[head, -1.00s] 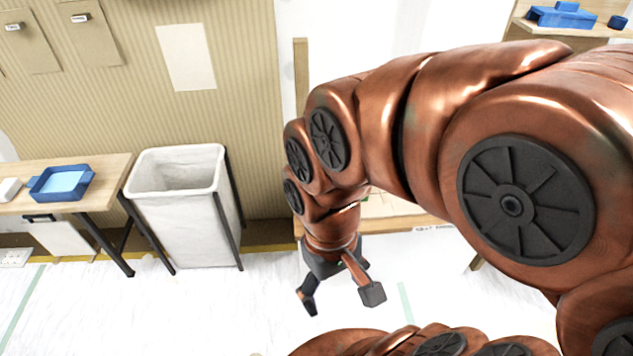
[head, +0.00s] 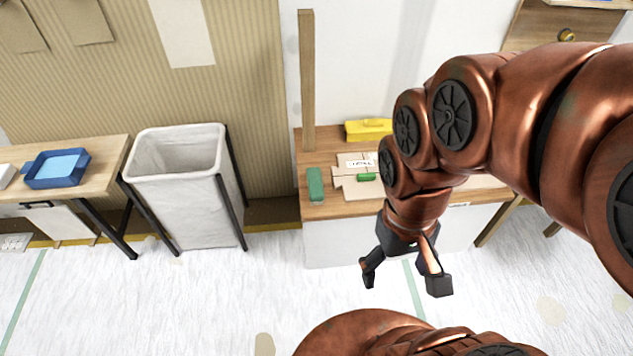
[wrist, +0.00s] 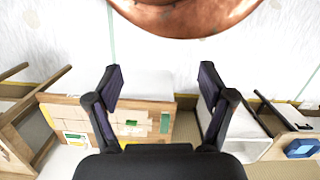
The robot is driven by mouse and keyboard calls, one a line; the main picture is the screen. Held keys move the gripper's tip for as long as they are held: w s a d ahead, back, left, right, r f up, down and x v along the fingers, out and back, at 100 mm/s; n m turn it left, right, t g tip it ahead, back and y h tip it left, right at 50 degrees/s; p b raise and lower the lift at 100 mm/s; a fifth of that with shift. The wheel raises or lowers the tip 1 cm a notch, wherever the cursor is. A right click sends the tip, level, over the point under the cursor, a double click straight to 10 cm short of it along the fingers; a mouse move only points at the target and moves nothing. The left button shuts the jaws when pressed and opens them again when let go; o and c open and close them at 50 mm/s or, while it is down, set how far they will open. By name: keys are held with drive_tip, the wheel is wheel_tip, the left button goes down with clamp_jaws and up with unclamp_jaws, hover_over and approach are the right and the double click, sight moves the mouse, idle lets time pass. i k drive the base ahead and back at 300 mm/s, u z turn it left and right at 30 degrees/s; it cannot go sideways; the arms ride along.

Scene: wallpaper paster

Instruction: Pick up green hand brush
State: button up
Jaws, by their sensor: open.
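A green block-like thing (head: 315,185), likely the green hand brush, lies at the left end of the wooden workbench (head: 325,150) in the head view. A smaller green piece (head: 367,177) lies on the boards to its right. In the wrist view the likely brush (wrist: 165,122) is near the right end of the bench, beyond the fingers. My gripper (head: 403,280) is open and empty, pointing down in front of the bench, right of the green block and apart from it. Part of the bench top is hidden behind my arm.
A yellow thing (head: 368,129) lies at the bench's back. A wooden post (head: 307,80) rises behind the bench's left end. A white bin (head: 182,190) stands left of it, then a table with a blue tray (head: 57,168). The floor in front is clear.

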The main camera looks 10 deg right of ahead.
sight(315, 191)
drive_tip(key=u, duration=1)
drive_tip(key=i, duration=0.5)
